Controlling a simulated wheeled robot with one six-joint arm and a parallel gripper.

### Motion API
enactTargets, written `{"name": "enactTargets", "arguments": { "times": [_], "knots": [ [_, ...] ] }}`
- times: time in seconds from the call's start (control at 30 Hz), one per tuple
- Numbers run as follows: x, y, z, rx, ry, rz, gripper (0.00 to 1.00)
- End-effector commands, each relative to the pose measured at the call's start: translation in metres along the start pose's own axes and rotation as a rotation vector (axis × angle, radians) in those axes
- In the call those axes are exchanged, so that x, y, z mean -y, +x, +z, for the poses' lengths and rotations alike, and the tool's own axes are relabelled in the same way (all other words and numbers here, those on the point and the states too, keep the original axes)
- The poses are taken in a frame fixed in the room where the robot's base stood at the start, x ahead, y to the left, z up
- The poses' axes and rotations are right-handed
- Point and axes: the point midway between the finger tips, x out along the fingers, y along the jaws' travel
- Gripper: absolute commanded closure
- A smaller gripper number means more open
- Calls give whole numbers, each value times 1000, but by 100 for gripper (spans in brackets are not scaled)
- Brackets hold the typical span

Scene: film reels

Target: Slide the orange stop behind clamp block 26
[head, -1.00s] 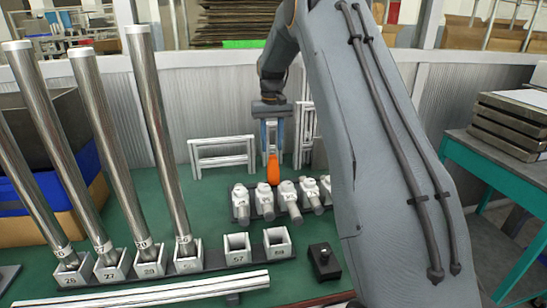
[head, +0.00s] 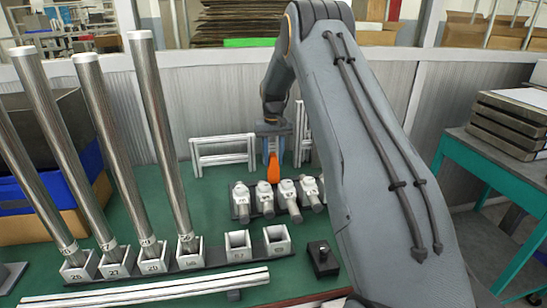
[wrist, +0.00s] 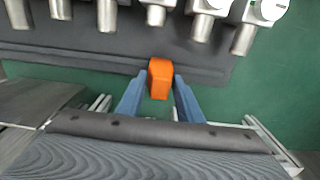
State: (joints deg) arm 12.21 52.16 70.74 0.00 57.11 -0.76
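The orange stop (head: 273,169) is at my gripper's fingertips, behind a row of pale metal clamp blocks on a dark base. In the wrist view the orange stop (wrist: 160,78) sits between the two blue fingers of my gripper (wrist: 161,88), which appear to press its sides. It is over or at the edge of the dark base, on the side away from the cylinders; its contact below is unclear. The leftmost clamp (head: 241,200) has a number too small to read surely. A separate socket block (head: 77,266) at far left appears marked 26 and holds a steel post.
Several tall steel posts (head: 160,130) stand in socket blocks at left. A white frame (head: 224,142) stands behind the clamps, left of my gripper. Pale rails (head: 150,290) lie in front. A small black block (head: 323,258) is nearby.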

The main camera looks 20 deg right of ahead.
Motion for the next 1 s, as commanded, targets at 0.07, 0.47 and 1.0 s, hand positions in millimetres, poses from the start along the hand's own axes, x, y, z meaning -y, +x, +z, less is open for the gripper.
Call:
{"name": "enactTargets", "arguments": {
  "times": [0.07,0.47,1.0],
  "knots": [
    [0,0,0,0,0,0,67],
    [0,0,0,0,0,0,100],
    [109,0,-1,-2,-4,0,100]
  ]
}}
